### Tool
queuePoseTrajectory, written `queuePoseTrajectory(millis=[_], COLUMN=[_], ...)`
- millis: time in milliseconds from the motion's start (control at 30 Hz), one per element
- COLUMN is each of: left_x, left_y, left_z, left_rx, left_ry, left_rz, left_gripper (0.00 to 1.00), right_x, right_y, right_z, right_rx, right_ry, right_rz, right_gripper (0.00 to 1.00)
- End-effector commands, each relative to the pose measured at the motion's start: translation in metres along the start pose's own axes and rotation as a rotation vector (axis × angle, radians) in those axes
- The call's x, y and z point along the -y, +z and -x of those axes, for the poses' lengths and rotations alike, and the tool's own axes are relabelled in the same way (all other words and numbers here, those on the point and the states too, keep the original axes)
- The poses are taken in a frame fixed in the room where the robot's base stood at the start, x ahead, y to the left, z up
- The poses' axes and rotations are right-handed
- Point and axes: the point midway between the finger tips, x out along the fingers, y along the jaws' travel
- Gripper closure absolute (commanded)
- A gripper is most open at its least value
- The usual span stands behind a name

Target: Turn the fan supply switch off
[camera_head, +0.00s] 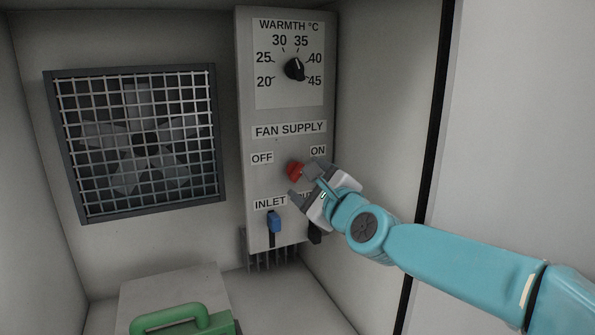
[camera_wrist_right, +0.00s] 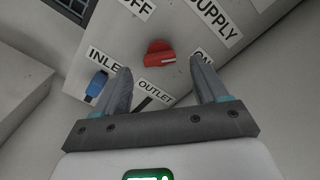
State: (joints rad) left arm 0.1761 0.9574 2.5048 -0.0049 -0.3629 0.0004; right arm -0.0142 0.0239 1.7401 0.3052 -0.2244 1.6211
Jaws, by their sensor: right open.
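The fan supply switch is a red rotary knob (camera_head: 295,171) on the grey control panel (camera_head: 287,100), between the OFF label (camera_head: 262,158) and the ON label (camera_head: 318,151). In the wrist view the red knob (camera_wrist_right: 158,54) has a pale mark on its right side, toward the ON label. My right gripper (camera_head: 303,183) is open at the panel, just below and right of the knob. In the wrist view its two fingers (camera_wrist_right: 160,72) stand apart, with the knob seen between and beyond their tips. I see no contact. My left gripper is not in view.
Above is a black warmth dial (camera_head: 294,69). Below are a blue inlet lever (camera_head: 274,222) and a dark outlet lever (camera_head: 314,236), partly behind my gripper. A box with a green handle (camera_head: 170,316) stands below.

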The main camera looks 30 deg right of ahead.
Motion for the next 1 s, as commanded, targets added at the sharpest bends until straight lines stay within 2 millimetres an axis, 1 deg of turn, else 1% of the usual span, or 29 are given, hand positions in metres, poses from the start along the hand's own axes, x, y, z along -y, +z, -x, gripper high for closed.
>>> queuePoseTrajectory(millis=[33, 100, 200, 300, 467, 667, 767, 800, 833, 867, 1000], left_x=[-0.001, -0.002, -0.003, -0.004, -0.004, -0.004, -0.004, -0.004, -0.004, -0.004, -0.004], left_y=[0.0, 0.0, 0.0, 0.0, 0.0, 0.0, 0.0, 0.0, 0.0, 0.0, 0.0], left_z=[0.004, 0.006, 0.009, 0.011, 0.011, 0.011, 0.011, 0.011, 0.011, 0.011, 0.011], left_rx=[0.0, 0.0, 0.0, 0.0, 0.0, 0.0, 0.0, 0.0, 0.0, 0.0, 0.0], left_ry=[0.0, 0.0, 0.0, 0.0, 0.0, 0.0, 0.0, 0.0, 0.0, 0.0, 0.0], left_rz=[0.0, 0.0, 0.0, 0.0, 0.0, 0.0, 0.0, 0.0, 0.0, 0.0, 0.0], left_gripper=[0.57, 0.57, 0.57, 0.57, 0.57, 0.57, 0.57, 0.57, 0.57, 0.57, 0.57], right_x=[0.001, 0.001, 0.001, 0.001, 0.0, 0.0, 0.0, 0.0, 0.0, 0.0, 0.0], right_y=[0.0, 0.0, -0.001, -0.001, -0.002, -0.002, -0.002, -0.001, -0.001, -0.001, -0.001], right_z=[-0.012, -0.027, -0.042, -0.053, -0.06, -0.06, -0.06, -0.06, -0.06, -0.06, -0.06], right_rx=[-0.002, -0.002, -0.002, -0.002, -0.002, -0.002, -0.001, -0.001, -0.001, -0.001, -0.001], right_ry=[0.002, 0.003, 0.002, 0.002, 0.001, 0.001, 0.001, 0.001, 0.001, 0.001, 0.001], right_rz=[0.0, 0.001, 0.001, 0.001, 0.001, 0.001, 0.001, 0.001, 0.001, 0.001, 0.003], right_gripper=[0.28, 0.28, 0.28, 0.28, 0.28, 0.28, 0.57, 0.7, 0.8, 0.84, 0.84])
